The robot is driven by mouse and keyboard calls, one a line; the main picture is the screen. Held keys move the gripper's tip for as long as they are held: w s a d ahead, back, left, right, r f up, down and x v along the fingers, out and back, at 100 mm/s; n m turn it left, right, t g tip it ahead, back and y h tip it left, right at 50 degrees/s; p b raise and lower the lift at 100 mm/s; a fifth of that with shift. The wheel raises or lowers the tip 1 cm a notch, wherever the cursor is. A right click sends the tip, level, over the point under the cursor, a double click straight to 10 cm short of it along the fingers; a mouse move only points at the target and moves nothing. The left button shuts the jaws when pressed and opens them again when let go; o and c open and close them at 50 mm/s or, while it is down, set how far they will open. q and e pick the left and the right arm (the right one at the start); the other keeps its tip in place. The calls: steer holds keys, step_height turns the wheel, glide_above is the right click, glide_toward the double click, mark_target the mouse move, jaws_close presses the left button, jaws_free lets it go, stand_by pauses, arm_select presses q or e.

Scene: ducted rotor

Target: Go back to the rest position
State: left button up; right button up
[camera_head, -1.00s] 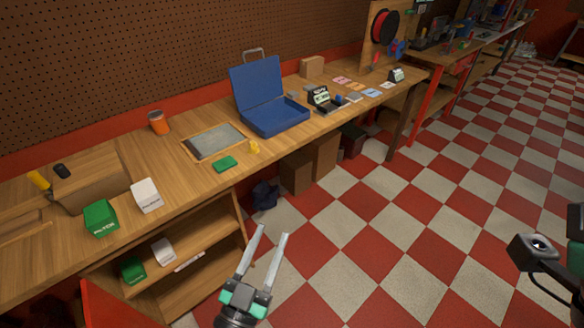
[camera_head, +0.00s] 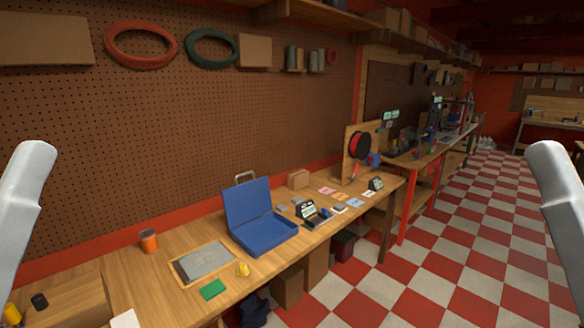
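Neither gripper shows in the head view. A pale grey rounded part of my own arms (camera_head: 22,205) stands at the left edge, and a matching one (camera_head: 560,205) stands at the right edge. Both are cut off by the frame. The gripper fingers are out of view, so what they hold, if anything, cannot be seen.
A wooden workbench (camera_head: 140,280) runs along the pegboard wall (camera_head: 260,110). On it are an open blue case (camera_head: 262,232), a grey mat (camera_head: 203,262), a green block (camera_head: 213,289) and an orange cup (camera_head: 149,241). The checkered floor (camera_head: 470,240) at right is clear.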

step_height(320, 180, up, 32)
steer(key=p, duration=2.8)
steer(key=shift+f+p, duration=0.25)
steer(key=shift+p, duration=0.15)
steer(key=shift+f, duration=0.1)
